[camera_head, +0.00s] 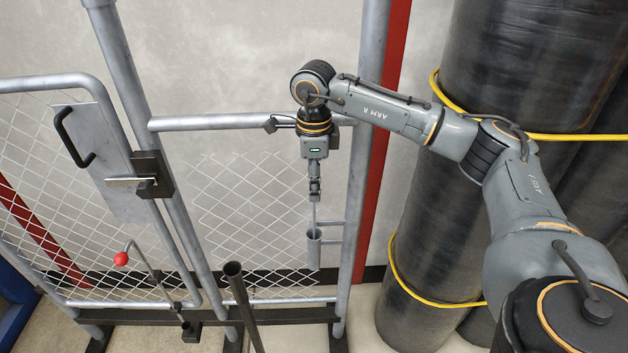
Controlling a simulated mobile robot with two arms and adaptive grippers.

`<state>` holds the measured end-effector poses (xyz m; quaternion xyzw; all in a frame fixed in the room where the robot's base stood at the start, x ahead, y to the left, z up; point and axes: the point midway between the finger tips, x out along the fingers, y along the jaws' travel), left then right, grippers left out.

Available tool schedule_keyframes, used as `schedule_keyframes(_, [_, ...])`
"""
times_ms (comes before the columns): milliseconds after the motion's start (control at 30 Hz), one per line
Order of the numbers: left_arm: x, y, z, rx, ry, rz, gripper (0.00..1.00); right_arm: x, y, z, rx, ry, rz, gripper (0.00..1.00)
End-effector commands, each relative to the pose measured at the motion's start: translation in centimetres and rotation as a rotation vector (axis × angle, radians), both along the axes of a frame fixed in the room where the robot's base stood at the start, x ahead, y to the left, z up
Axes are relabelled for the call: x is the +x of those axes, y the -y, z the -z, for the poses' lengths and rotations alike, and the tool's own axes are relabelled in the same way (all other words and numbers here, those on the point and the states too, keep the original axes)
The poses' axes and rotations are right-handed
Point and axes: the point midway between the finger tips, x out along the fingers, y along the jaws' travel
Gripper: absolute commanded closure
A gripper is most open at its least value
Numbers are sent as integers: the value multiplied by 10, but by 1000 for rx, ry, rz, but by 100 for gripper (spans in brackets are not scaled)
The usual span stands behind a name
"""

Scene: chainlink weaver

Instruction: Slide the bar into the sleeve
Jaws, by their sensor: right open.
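A thin light bar (314,214) stands upright just below my right gripper (314,197). Its lower part passes into or behind the mouth of a grey tubular sleeve (314,250); I cannot tell how deep it sits. The sleeve is upright, held to the fence post by two short brackets. My right gripper points straight down, directly above the sleeve, with its fingers around or just above the top of the bar. It is open, though the finger gap is too small to see clearly. My left gripper is not in view.
A mesh gate with a latch plate (105,165) and black handle is at left. A red-knobbed lever (121,259) and a dark open tube (243,305) stand low in front. A metal post (357,200) is close right of the sleeve. Large black rolls (500,70) stand behind my arm.

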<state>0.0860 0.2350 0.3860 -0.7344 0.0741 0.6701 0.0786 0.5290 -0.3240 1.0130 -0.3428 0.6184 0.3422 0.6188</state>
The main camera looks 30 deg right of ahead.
Motion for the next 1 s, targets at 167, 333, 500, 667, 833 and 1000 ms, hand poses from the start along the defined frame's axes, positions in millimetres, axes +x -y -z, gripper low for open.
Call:
schedule_keyframes(167, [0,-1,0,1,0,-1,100,0,0,-9,0,0,0,55])
schedule_keyframes(333, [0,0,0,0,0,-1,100,1,0,-41,0,5,0,55])
schedule_keyframes(500, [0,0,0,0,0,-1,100,1,-1,-78,0,5,0,55])
schedule_keyframes(667, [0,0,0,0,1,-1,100,1,0,-105,1,3,1,55])
schedule_keyframes(833, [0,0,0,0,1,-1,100,0,0,-118,0,1,0,55])
schedule_keyframes(1000, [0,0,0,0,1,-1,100,0,0,-121,0,0,0,55])
